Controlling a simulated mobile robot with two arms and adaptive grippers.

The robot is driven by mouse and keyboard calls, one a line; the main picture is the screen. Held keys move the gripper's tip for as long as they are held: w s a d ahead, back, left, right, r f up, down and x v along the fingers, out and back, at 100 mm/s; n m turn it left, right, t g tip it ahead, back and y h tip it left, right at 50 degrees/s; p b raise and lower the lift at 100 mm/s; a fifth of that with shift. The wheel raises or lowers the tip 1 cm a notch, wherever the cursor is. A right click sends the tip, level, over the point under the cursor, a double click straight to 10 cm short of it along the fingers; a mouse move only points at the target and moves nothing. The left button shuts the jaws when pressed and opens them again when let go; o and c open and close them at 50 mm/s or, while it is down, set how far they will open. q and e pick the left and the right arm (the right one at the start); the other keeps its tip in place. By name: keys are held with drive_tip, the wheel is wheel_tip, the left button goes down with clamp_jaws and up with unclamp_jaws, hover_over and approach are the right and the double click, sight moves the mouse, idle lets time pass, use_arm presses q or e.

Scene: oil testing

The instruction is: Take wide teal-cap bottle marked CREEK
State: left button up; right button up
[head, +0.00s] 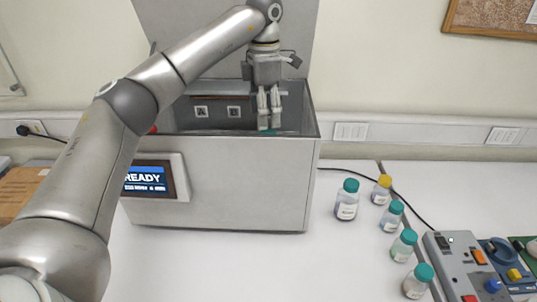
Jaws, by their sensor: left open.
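My left gripper (269,126) points down inside the open grey tester box (250,180), its fingers open and close together. On the table to the right of the box stand several clear bottles with teal caps. The nearest to the box is a wider one (347,201) with a white label. Others form a slanting row: one (392,218), one (403,246) and one (417,282). I cannot read the name CREEK on any label. My right gripper is not in view.
A yellow-cap bottle (381,190) stands behind the teal row. The box has a raised lid (215,30) and a screen (149,178) reading READY. The white table in front is clear.

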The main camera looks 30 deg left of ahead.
sight(267, 133)
use_arm(q)
drive_tip(key=shift+f, duration=0.5)
drive_tip(key=shift+w+f, duration=0.2)
drive_tip(key=shift+f, duration=0.15)
drive_tip(key=f+p, duration=0.1)
drive_tip(key=f, duration=0.1)
drive_tip(key=f+p, duration=0.1)
drive_tip(key=shift+s+d+f+p, duration=0.15)
drive_tip(key=shift+d+f+p, duration=0.15)
drive_tip(key=shift+f+p, duration=0.1)
drive_tip(key=shift+f, duration=0.7)
drive_tip(key=shift+c, duration=0.7)
drive_tip(key=c, duration=1)
clamp_jaws()
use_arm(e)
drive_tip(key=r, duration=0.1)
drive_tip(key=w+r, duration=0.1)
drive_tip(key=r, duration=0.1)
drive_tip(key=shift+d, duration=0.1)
